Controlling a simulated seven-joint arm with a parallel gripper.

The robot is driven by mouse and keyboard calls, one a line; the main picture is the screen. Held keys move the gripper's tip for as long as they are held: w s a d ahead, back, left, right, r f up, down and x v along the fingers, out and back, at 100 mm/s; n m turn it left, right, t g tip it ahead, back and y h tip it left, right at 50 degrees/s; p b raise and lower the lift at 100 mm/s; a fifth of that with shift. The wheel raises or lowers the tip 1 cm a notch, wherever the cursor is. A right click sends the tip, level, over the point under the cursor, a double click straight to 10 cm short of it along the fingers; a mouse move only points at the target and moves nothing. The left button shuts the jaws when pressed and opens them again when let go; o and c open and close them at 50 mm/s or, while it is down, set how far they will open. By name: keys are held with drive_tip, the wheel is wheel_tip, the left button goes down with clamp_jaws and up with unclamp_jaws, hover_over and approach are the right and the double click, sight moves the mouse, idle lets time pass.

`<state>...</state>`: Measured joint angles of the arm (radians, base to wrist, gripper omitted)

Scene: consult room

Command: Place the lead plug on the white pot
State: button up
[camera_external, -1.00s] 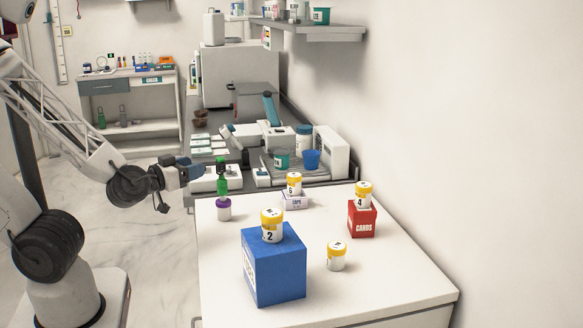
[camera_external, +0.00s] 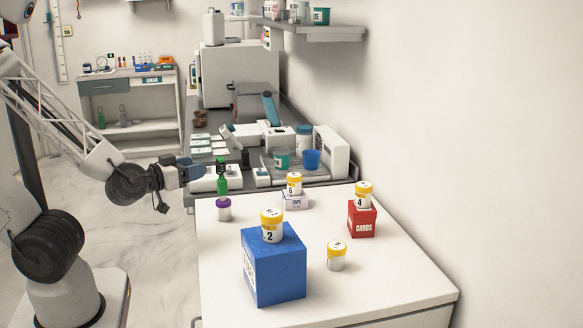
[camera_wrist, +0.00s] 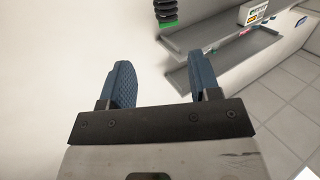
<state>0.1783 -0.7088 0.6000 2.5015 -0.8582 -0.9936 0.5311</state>
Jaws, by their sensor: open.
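No object is plainly marked as the lead plug, so I cannot tell which one it is. A green upright piece with a dark top (camera_external: 222,186) appears to stand on a small white pot with a purple lid (camera_external: 224,211), near the table's far left corner. Another white pot with a yellow lid (camera_external: 336,259) stands directly on the table. My gripper (camera_external: 200,172) is open, left of the green piece and apart from it. In the wrist view its two blue fingers (camera_wrist: 163,82) are spread with nothing between them. A black ribbed thing with a green end (camera_wrist: 166,13) shows beyond them.
Yellow-lidded white pots stand on a blue box (camera_external: 274,268), a red box (camera_external: 362,220) and a small pale box (camera_external: 295,202). The white table (camera_external: 385,285) is clear at the front right. A cluttered grey counter (camera_external: 262,181) lies behind; a wall is on the right.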

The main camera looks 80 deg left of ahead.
drive_tip(key=w+d+r+m+g+h, duration=0.2)
drive_tip(key=d+m+h, duration=0.2)
drive_tip(key=d+h, duration=0.3)
drive_tip(key=s+a+r+m+g, duration=0.1)
drive_tip(key=s+g, duration=0.4)
drive_tip(key=s, duration=0.1)
drive_tip(key=s+a+r+m+g+h, duration=0.1)
drive_tip(key=s+g, duration=0.4)
drive_tip(key=s, duration=0.1)
drive_tip(key=shift+s+a+r+g+h, duration=0.25)
drive_tip(key=shift+s+r+g+h, duration=0.05)
drive_tip(key=shift+s+r+g, duration=0.1)
drive_tip(key=shift+f, duration=0.1)
idle(0.8)
